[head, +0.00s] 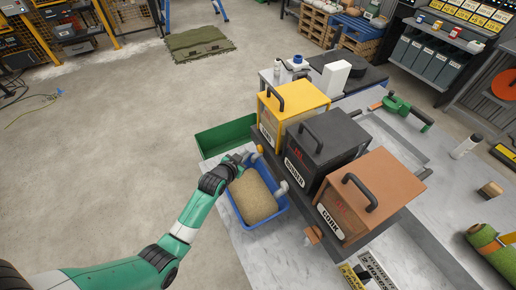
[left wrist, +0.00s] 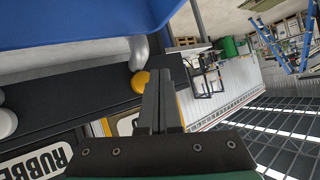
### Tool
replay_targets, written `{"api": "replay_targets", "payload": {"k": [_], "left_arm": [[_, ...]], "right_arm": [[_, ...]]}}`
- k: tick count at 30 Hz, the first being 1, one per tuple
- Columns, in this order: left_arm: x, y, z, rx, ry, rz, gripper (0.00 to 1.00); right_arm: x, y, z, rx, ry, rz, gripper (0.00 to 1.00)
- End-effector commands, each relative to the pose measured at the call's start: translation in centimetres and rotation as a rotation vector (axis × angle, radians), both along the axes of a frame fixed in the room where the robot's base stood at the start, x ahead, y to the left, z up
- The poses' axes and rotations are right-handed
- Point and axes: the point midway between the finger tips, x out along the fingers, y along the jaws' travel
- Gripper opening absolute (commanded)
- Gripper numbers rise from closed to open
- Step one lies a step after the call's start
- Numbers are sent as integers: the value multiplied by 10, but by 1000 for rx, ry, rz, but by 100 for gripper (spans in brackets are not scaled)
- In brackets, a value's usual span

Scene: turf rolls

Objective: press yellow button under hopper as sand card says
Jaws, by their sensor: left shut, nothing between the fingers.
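The yellow hopper (head: 292,100) stands at the far end of a row, its front label partly hidden. The yellow button (head: 260,149) is low on its front; it also shows in the left wrist view (left wrist: 139,81) as a yellow dome. My left gripper (head: 245,157) is shut and empty, its fingertips (left wrist: 158,78) right beside the button; I cannot tell whether they touch. A blue bin (head: 262,225) with sand-coloured fill (head: 252,196) sits below the gripper. Two cards, a yellow one (head: 351,277) and a pale one (head: 378,271), lie at the near edge, unreadable. My right gripper is out of view.
A black RUBBER hopper (head: 327,137) and a brown CORK hopper (head: 368,185) stand beside the yellow one. Grey spouts (head: 282,188) project over the bin. A green tray (head: 222,137) lies behind. A green tool (head: 405,111) and turf roll (head: 490,241) are at right.

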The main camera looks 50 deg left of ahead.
Motion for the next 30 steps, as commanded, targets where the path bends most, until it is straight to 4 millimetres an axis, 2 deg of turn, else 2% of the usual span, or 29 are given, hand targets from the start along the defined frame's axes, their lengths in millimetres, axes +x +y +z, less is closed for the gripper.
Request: {"api": "replay_targets", "payload": {"k": [1, 10, 30], "left_arm": [[-6, 1, 3, -1, 3, 1, 0], [-32, 5, 2, 0, 2, 1, 0], [-33, 5, 0, 0, 1, 0, 0]], "right_arm": [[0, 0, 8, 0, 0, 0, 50], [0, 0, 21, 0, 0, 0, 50], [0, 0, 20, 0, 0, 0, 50]]}}
